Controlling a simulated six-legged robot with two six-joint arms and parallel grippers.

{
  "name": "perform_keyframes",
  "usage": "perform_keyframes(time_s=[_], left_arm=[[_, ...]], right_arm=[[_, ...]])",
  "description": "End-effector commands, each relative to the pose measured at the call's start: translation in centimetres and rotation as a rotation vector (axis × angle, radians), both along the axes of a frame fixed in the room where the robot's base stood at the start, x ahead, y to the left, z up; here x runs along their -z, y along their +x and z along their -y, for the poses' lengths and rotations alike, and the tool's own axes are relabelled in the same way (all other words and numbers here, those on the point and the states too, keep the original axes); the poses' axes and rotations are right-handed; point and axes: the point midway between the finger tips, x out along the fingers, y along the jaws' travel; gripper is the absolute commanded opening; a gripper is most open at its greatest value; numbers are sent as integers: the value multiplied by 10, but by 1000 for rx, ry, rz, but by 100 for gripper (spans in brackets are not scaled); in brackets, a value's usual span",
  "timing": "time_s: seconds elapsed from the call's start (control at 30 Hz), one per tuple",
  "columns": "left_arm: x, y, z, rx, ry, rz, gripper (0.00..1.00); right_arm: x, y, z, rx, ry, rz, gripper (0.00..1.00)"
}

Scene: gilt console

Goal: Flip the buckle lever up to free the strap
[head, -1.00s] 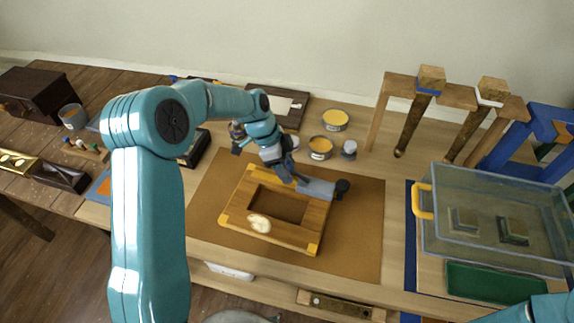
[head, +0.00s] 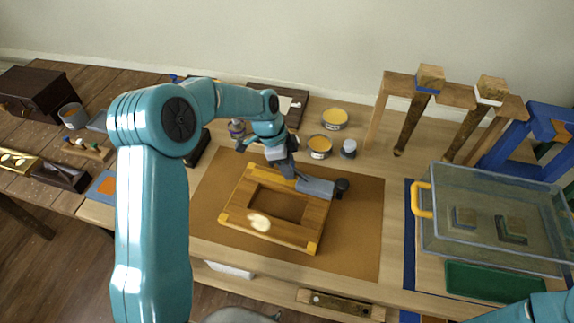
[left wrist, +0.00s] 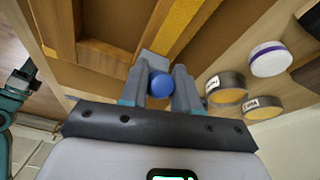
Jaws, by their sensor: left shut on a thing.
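A wooden frame (head: 235,223) with a yellow strap and yellow corners lies flat on a brown mat (head: 355,235). A grey buckle (head: 314,187) sits at its far right corner, with a dark round part (head: 342,185) at its right end. My left gripper (head: 293,174) is at the buckle's left end. In the left wrist view its fingers (left wrist: 163,88) are shut on the grey lever, whose blue rounded end (left wrist: 160,85) shows between them. The head view does not show the lever's angle clearly. My right gripper is out of view.
Round tins (head: 319,146) and a small grey pot (head: 349,148) stand behind the frame. A clear box (head: 495,225) with a yellow handle and wooden stands (head: 405,118) are at the right. The mat's right side is clear.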

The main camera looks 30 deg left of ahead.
Motion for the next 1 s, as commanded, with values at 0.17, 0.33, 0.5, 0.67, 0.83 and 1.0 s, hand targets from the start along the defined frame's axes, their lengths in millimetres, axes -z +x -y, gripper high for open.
perform_keyframes(time_s=[0.17, 0.33, 0.5, 0.67, 0.83, 1.0], left_arm=[[-9, 2, 8, 6, 126, -19, 0], [-15, 3, 16, 7, 282, -45, 0], [-21, 4, 25, 6, 441, -74, 0], [-25, 6, 34, 4, 587, -98, 0], [-28, 7, 42, 3, 723, -123, 0], [-29, 8, 49, 3, 832, -142, 0]], right_arm=[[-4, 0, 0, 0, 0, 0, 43], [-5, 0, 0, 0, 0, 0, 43], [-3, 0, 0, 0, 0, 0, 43], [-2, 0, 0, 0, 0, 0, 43], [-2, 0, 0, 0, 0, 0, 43], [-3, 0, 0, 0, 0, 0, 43]])
